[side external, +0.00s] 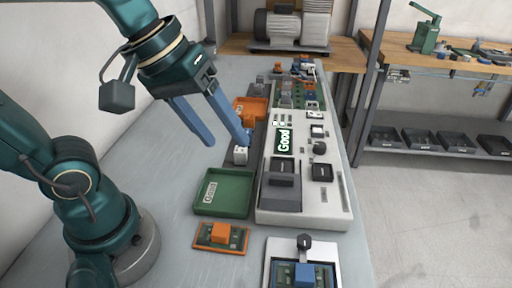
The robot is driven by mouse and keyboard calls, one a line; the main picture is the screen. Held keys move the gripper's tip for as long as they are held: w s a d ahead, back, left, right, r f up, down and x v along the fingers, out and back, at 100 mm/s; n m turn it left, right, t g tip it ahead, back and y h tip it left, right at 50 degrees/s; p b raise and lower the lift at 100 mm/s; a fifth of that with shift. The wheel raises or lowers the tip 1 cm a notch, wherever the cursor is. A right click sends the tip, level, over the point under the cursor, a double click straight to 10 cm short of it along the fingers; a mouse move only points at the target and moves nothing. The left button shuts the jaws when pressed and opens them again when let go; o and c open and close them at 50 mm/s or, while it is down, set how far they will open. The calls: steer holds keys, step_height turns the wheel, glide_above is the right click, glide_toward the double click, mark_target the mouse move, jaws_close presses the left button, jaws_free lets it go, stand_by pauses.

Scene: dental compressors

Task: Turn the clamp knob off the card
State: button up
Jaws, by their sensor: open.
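A black knob (304,242) stands at the back edge of a white fixture (273,248) at the bottom of the picture. A dark strip runs from the knob toward a green card (284,274) with a blue block on it. Whether the knob's arm lies over the card is too small to tell. My gripper (228,143) has two long blue fingers spread apart, with nothing between them. I cannot tell if the right fingertip touches that block.
A white test unit (305,212) with a lit "Good" display stands right of my gripper. A green tray (224,212) and an orange tray (262,101) lie to its left. A card with an orange block (220,235) lies in front of the green tray. The left table is clear.

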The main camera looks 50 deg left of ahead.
steer(key=w+d+n+g+h, duration=0.1)
steer(key=w+d+n+g, duration=0.15)
steer(key=w+d, duration=0.2)
steer(key=n+g+h, duration=0.2)
steer(key=n+g, duration=0.2)
glide_toward(303, 236)
steer(key=d, duration=0.1)
steer(key=shift+m+g+y, duration=0.25)
steer(key=shift+y, duration=0.15)
steer(key=shift+x, duration=3.9)
steer(key=shift+w, duration=0.15)
jaws_close()
